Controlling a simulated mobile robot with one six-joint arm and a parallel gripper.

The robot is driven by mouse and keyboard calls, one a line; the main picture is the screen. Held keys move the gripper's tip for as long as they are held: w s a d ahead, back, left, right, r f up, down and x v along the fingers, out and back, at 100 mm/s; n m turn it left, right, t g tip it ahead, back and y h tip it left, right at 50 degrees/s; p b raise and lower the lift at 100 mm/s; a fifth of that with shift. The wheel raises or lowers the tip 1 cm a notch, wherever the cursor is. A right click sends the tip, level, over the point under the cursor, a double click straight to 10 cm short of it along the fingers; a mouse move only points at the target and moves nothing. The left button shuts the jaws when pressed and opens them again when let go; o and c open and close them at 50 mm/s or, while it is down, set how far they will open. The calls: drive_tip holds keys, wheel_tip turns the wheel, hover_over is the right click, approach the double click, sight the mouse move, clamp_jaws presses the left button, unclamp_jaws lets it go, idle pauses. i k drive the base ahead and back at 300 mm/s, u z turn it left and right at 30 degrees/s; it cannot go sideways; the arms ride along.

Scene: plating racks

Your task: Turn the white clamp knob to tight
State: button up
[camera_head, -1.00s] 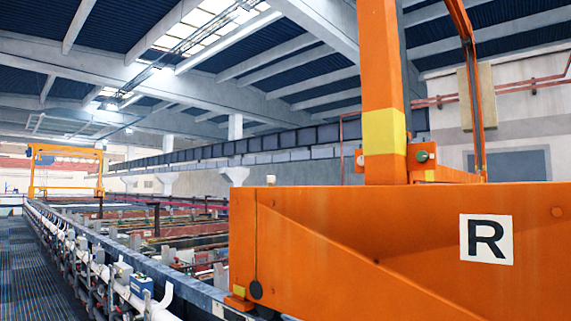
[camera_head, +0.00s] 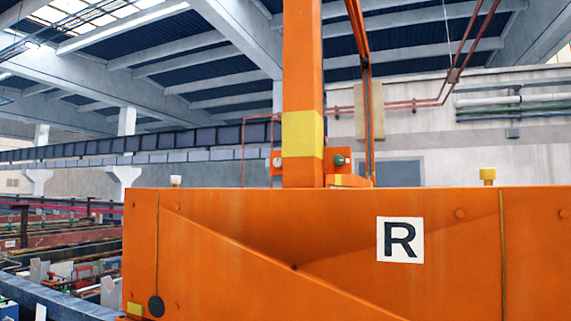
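A small white knob (camera_head: 175,181) stands on the top edge of the large orange beam (camera_head: 330,270), near its left end. It looks like the white clamp knob, but it is too small and far to tell how it is turned. A yellow knob (camera_head: 488,176) stands on the same top edge at the right. My gripper is not in view.
The orange beam, marked with a white R plate (camera_head: 400,240), fills the lower middle and right. An orange post (camera_head: 302,90) with a yellow band rises behind it. Rows of tanks (camera_head: 60,240) lie at the left behind a grey rail (camera_head: 50,300).

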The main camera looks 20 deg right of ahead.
sight(277, 162)
drive_tip(key=z, duration=2.45)
drive_tip(key=k, duration=0.95)
drive_tip(key=u, duration=1.8)
drive_tip(key=i, duration=0.9)
